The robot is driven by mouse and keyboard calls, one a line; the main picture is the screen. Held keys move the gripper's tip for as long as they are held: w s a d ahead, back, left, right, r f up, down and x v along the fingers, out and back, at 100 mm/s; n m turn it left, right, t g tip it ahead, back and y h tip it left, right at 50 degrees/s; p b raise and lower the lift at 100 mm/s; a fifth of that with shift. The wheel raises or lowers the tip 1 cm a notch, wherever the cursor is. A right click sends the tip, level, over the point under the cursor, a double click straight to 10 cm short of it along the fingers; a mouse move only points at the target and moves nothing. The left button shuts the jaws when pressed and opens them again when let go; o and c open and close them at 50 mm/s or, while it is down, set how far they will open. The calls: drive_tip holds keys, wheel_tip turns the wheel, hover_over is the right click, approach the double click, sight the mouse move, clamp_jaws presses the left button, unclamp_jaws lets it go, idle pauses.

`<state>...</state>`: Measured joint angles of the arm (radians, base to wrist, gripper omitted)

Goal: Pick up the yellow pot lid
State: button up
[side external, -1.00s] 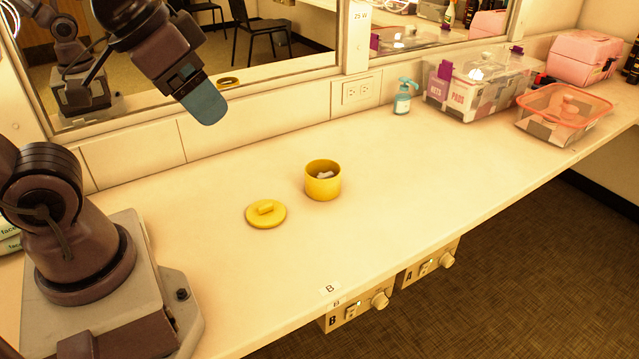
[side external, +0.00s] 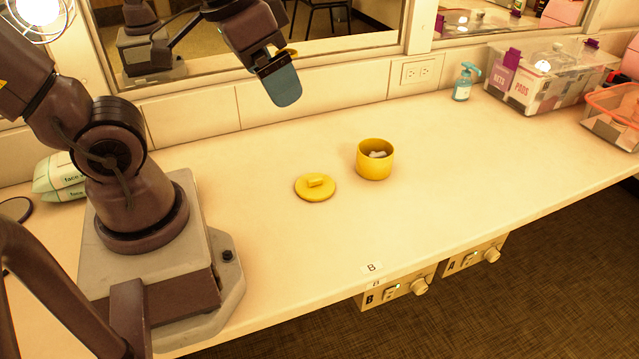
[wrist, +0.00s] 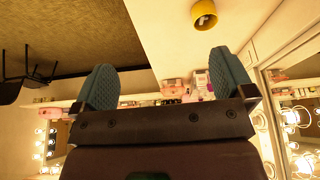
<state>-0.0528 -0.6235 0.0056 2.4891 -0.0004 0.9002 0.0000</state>
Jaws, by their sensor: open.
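The yellow pot lid (side external: 315,187) lies flat on the pale counter with its bar handle up, just left of the yellow pot. The yellow pot (side external: 375,160) stands upright and open with small white items inside. It also shows at the top of the wrist view (wrist: 204,14); the lid is not visible there. My gripper (side external: 281,90) is above the counter near the mirror, up and to the left of the lid and well apart from it. In the wrist view its two blue-grey fingers (wrist: 165,85) are spread wide with nothing between them.
A blue pump bottle (side external: 462,84), a clear bin (side external: 535,85) and an orange-rimmed tub (side external: 612,115) stand at the back right. Wipes packs (side external: 60,178) lie at the left. The mirror wall (side external: 330,100) bounds the back. The counter around the lid and pot is clear.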

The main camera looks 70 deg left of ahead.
drive_tip(key=w+a+f+n+g, duration=0.4)
drive_tip(key=w+a+f+n, duration=0.3)
drive_tip(key=f, duration=0.4)
drive_tip(key=n, duration=1)
hover_over(315, 179)
wheel_tip(315, 179, down, 9)
wheel_tip(315, 179, down, 13)
drive_tip(key=shift+r, duration=0.2)
drive_tip(key=c, duration=0.6)
